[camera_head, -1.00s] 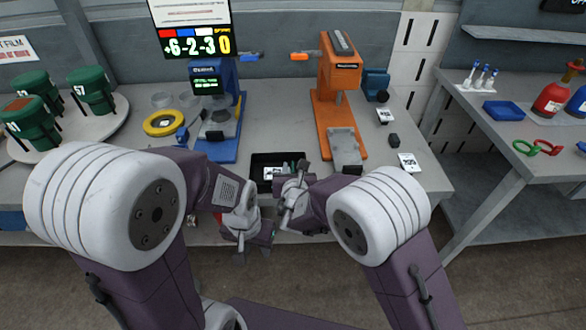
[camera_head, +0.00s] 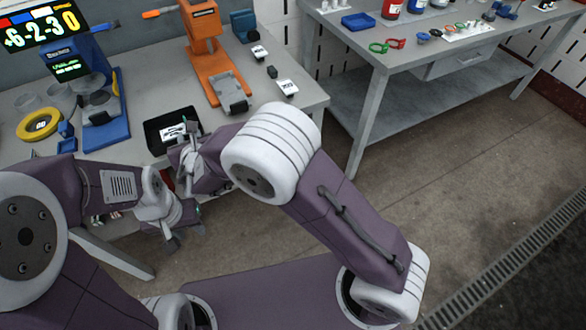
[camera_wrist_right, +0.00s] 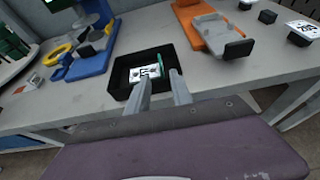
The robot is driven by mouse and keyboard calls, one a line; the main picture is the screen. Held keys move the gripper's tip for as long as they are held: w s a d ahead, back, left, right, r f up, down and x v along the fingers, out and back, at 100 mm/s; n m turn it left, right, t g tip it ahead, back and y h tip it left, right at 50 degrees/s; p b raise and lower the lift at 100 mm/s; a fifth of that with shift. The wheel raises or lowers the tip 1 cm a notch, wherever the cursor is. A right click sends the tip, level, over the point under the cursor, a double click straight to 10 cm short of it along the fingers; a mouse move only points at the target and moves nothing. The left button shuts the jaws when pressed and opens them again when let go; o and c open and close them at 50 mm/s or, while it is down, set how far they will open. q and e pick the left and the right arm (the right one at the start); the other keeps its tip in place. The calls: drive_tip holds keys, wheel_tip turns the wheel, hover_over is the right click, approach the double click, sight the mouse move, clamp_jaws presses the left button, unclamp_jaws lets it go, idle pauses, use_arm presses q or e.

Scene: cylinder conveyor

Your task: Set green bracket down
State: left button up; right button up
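A small green piece (camera_wrist_right: 158,70), which may be the green bracket, shows in the right wrist view beside a white marked card (camera_wrist_right: 143,73) in a black tray (camera_wrist_right: 120,72). My right gripper (camera_wrist_right: 160,82) has its two fingers apart, with their tips over the near side of the tray, just short of the green piece. In the head view my right gripper (camera_head: 188,160) is at the tray's near right corner and mostly hidden by its own wrist. My left gripper (camera_head: 187,228) hangs in front of the table edge, pointing down. A tiny teal patch shows at it; its finger gap is unclear.
A blue stand (camera_head: 103,125) is left of the tray, and an orange press (camera_head: 213,70) is behind it to the right. A yellow ring (camera_head: 38,124) lies far left. On the separate right table lie a green ring-shaped piece (camera_head: 378,47) and a red one (camera_head: 396,43).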

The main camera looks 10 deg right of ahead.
drive_tip(key=s+d+f+m+g+h, duration=0.25)
drive_tip(key=d+m, duration=0.35)
drive_tip(key=d, duration=0.3)
drive_tip(key=s+d+f+m+g+h, duration=0.1)
drive_tip(key=d+m+g+h, duration=0.15)
drive_tip(key=d+m, duration=0.45)
drive_tip(key=s+d+f+m+g+h, duration=0.1)
drive_tip(key=s+d+m+h, duration=0.2)
drive_tip(key=d, duration=0.9)
drive_tip(key=s+d+f+m+g+y, duration=0.1)
drive_tip(key=s+d+m+g+y, duration=0.1)
drive_tip(key=s+m, duration=0.6)
drive_tip(key=s+d+f+m+g+y, duration=0.2)
drive_tip(key=s+m, duration=0.7)
drive_tip(key=m, duration=0.6)
drive_tip(key=shift+d+g+y, duration=0.4)
drive_tip(key=shift+d+g, duration=0.25)
drive_tip(key=shift+g, duration=0.25)
drive_tip(key=shift+r, duration=0.1)
